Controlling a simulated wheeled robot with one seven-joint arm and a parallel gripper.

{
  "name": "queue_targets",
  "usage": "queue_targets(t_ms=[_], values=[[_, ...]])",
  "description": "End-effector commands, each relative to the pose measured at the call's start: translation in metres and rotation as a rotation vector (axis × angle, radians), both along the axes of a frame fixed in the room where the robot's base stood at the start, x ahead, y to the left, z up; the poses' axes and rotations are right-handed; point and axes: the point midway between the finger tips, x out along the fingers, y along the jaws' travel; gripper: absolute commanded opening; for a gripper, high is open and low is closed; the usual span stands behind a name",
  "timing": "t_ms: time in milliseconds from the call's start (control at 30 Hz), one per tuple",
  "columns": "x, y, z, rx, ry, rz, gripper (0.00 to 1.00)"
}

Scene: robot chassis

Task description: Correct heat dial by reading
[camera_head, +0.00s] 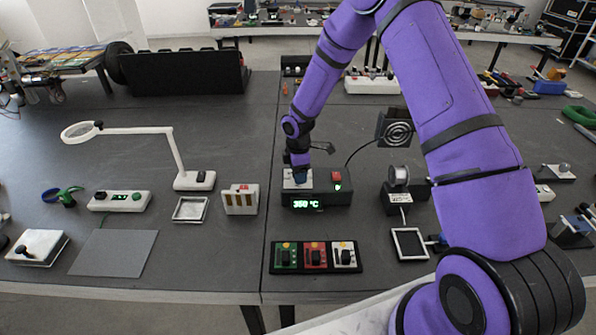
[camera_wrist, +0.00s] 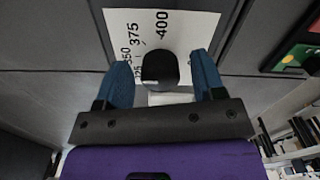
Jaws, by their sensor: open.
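The heat station (camera_head: 322,192) is a dark box with a green display (camera_head: 306,203) that appears to read 350 °C; the middle digit is slightly blurred. My gripper (camera_head: 299,172) points down over the white plate at its left end and mostly hides the dial in the head view. In the wrist view, the black dial knob (camera_wrist: 159,68) stands on a white scale plate (camera_wrist: 190,28) marked 350, 375 and 400. My gripper (camera_wrist: 164,72) is open, with one blue finger on each side of the knob and visible gaps to it. The dial's exact setting is unclear.
A red button (camera_head: 336,177) is on the station, right of my gripper. A row of three switch panels (camera_head: 315,257) lies in front. A magnifier lamp (camera_head: 175,150) stands left.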

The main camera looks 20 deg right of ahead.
Motion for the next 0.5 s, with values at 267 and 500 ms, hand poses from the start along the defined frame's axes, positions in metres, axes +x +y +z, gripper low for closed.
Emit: queue_targets(t_ms=[267, 500], values=[[0.0, 0.0, 0.0003, 0.0, 0.0, 0.0, 0.19], [0.0, 0.0001, 0.0005, 0.0, 0.0, -0.009, 0.14]])
